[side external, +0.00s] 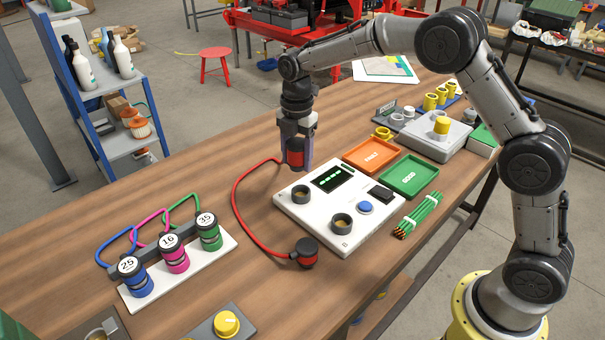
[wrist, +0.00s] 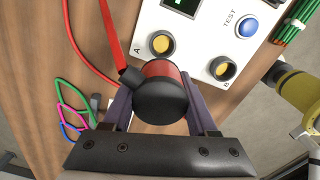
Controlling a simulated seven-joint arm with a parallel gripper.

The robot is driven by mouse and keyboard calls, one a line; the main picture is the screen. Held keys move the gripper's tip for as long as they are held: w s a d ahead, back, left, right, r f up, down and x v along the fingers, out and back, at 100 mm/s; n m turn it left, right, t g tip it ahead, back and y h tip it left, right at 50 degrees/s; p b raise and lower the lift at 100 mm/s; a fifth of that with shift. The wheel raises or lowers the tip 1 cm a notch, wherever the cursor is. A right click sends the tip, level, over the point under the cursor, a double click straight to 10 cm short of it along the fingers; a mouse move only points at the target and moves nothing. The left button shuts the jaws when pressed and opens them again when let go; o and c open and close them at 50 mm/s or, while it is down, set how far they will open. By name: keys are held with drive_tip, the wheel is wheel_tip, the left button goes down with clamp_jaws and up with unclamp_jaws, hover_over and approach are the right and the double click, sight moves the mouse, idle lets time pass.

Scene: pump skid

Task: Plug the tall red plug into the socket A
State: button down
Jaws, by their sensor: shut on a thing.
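My gripper (side external: 296,150) is shut on the tall red plug (side external: 295,159), a red body with black end parts, and holds it above the table by the far left edge of the white panel (side external: 320,226). In the wrist view the plug (wrist: 163,70) sits between the two fingers, its round black end facing the camera. Its lower tip is hidden. Socket A (wrist: 161,44), a dark ring with a yellowish inside, lies just beyond the plug in that view and shows in the side view (side external: 300,194). The plug is apart from it. Socket B (wrist: 223,68) is beside it.
The red cable (side external: 236,208) loops left to a second red-and-black plug (side external: 307,251) on the table. The panel carries a display (side external: 332,178) and a blue button (side external: 365,207). Numbered plugs stand on a white strip (side external: 221,248). Orange (side external: 371,154) and green (side external: 409,176) trays lie right.

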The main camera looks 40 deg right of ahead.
sight(301, 140)
drive_tip(key=shift+w+d+f, duration=0.1)
drive_tip(key=shift+d+f, duration=0.6)
drive_tip(key=shift+f, duration=2.55)
drive_tip(key=shift+f, duration=1.25)
drive_tip(key=shift+c, duration=0.5)
unclamp_jaws()
drive_tip(key=shift+f, duration=0.1)
drive_tip(key=shift+r, duration=0.3)
wheel_tip(301, 140, up, 13)
drive_tip(key=shift+r, duration=0.2)
